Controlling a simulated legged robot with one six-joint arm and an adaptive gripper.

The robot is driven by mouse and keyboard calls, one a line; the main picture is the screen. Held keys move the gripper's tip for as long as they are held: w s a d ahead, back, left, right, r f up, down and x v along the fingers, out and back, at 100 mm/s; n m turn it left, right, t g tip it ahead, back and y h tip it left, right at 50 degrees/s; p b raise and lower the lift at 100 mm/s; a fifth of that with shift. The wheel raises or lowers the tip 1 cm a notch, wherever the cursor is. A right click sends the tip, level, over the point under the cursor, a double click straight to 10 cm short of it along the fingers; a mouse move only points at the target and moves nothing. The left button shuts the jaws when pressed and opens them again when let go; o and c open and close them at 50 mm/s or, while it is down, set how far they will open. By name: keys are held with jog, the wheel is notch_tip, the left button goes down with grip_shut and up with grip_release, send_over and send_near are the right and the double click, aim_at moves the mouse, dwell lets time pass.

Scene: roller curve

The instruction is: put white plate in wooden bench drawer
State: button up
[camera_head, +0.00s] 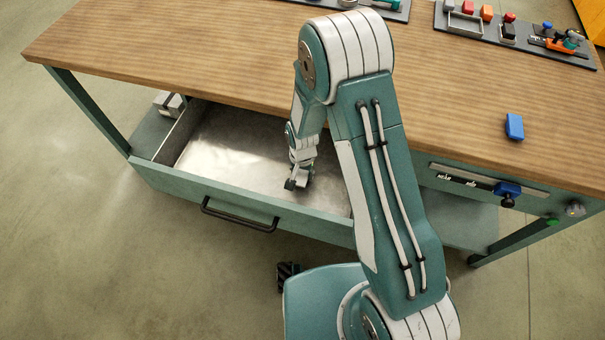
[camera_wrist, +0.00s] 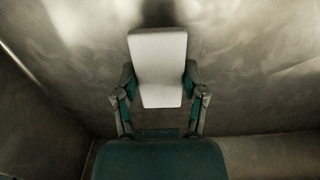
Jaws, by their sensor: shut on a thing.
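The wooden bench (camera_head: 180,45) has its green drawer (camera_head: 165,180) pulled open, with a bare metal floor inside. My gripper (camera_head: 297,182) is down inside the drawer space, toward its right part. In the wrist view, the white plate (camera_wrist: 158,60), a small rectangular piece, sits between my two fingers, which are shut on its sides. The drawer's metal floor (camera_wrist: 245,70) shows behind the plate. I cannot tell whether the plate touches the floor. In the head view the plate is hidden or too small to make out.
A blue block (camera_head: 514,127) lies on the bench top at the right. Boards with tools and coloured parts (camera_head: 510,30) stand along the back. A blue clamp-like part (camera_head: 507,192) is on the bench front. The drawer's black handle (camera_head: 240,215) faces me. The drawer's left side is clear.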

jog(key=shift+f, duration=0.65)
jog(key=shift+d, duration=0.1)
jog(key=o, duration=1.1)
jog(key=shift+o, duration=0.2)
notch_tip(320, 180, up, 12)
jog(key=r, duration=0.1)
notch_tip(320, 180, up, 10)
jog(key=n+t, duration=0.1)
jog(key=t, duration=0.1)
send_over(303, 173)
jog(key=s+d, duration=0.2)
jog(key=d, duration=0.2)
jog(key=s+d+r+n+t, duration=0.1)
jog(key=s+d+r, duration=0.3)
jog(key=s+r, duration=0.4)
jog(key=s+d+r+n+t, duration=0.2)
jog(key=s+d+r, duration=0.2)
jog(key=s+r, duration=0.4)
jog(key=shift+s+d+r+t, duration=0.3)
jog(key=shift+d+r, duration=0.1)
jog(key=shift+r, duration=0.55)
